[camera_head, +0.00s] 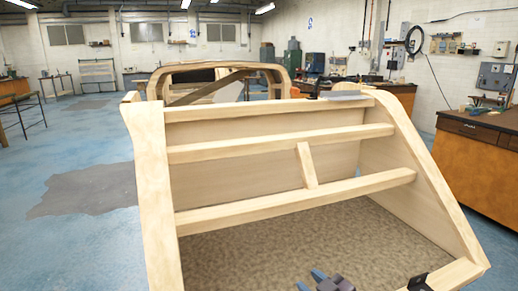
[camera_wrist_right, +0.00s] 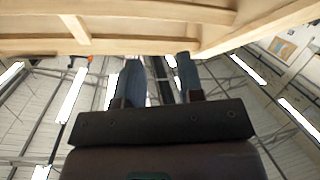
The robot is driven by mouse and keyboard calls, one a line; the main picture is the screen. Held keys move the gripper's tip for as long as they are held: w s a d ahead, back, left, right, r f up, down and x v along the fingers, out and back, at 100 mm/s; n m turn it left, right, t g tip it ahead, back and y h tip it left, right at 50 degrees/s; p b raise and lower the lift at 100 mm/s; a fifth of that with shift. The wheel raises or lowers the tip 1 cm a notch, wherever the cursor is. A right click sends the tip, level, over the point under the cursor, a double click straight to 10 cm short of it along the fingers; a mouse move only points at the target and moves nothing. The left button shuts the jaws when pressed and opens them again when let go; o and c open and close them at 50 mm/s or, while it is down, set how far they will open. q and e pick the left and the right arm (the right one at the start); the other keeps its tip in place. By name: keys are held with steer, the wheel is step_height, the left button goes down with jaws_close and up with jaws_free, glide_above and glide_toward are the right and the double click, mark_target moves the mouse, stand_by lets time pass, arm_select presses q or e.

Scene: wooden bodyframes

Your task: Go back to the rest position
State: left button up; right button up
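My right gripper (camera_head: 311,281) shows at the bottom edge of the head view, in front of the near wooden bodyframe (camera_head: 280,146) and over its brown floor panel. In the right wrist view its two blue-grey fingers (camera_wrist_right: 160,72) stand apart with nothing between them, so it is open. The frame's wooden beams (camera_wrist_right: 140,45) cross the top of that view beyond the fingertips. I cannot tell how near the fingertips are to the wood. My left gripper is in neither view.
The near bodyframe's slanted side posts and cross rails fill the middle. A second wooden bodyframe (camera_head: 215,80) stands behind it. A wooden cabinet (camera_head: 478,160) is at the right. A small dark piece (camera_head: 418,283) shows at the lower right. Blue floor (camera_head: 75,245) is open at the left.

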steer(key=s+d+f+m+g+h, duration=0.1)
steer(key=s+d+f+m+h, duration=0.1)
steer(key=s+d+f, duration=0.3)
steer(key=s+d+f+m+g+h+p, duration=0.1)
steer(key=s+d+f+m+h, duration=0.2)
steer(key=s, duration=1)
steer(key=s+d+f+m+g+h+p, duration=0.1)
steer(key=s+d+f+m+h, duration=0.1)
steer(key=s+d+f, duration=0.5)
step_height(320, 180, down, 2)
steer(key=s+m, duration=0.1)
steer(key=s, duration=0.1)
steer(key=shift+s+d, duration=0.25)
steer(key=shift+s, duration=0.05)
